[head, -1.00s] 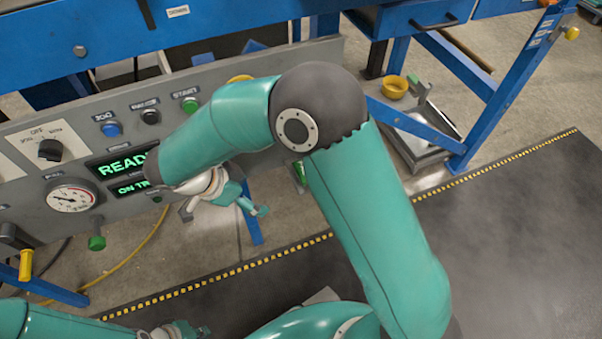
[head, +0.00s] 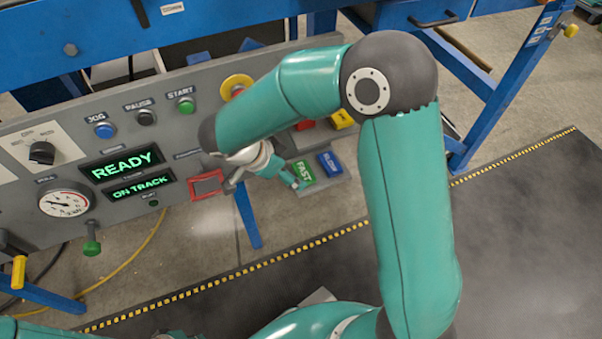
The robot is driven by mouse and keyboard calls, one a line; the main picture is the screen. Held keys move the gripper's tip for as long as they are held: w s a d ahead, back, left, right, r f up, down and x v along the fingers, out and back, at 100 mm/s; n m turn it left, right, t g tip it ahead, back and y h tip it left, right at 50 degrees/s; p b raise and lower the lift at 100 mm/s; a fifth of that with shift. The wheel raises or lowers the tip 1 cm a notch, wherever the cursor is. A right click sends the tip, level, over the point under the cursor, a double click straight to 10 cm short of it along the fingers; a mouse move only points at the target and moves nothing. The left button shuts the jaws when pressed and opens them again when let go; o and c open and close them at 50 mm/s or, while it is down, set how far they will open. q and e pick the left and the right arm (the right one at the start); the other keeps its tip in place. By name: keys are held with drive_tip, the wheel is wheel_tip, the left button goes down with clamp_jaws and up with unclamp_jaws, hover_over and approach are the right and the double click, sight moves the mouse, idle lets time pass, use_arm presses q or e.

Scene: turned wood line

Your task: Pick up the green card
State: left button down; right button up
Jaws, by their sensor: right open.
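The green card (head: 304,171), marked FAST, sits in a grey rack low at the right end of the control panel in the head view. My right gripper (head: 270,178) is open and empty. Its teal finger overlaps or lies close beside the card's left edge in the picture; I cannot tell whether they touch. My right forearm hangs over the rack's upper left. Of my left arm only a sliver shows at the bottom left edge; its jaws cannot be made out.
A blue card (head: 330,163) marked SLOW sits right of the green one. A red card (head: 305,125) and a yellow card (head: 342,119) are above, partly covered by my arm. A red-framed slot (head: 207,184) is left of my gripper. The panel screen (head: 122,163) reads READY.

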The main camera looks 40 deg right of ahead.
sight(302, 171)
drive_tip(key=shift+s+d+f+b, duration=0.1)
drive_tip(key=shift+d+f+b, duration=0.35)
drive_tip(key=shift+d+f, duration=0.95)
drive_tip(key=shift+d+r, duration=0.1)
drive_tip(key=shift+r, duration=0.05)
drive_tip(key=shift+c, duration=0.3)
drive_tip(key=c, duration=0.6)
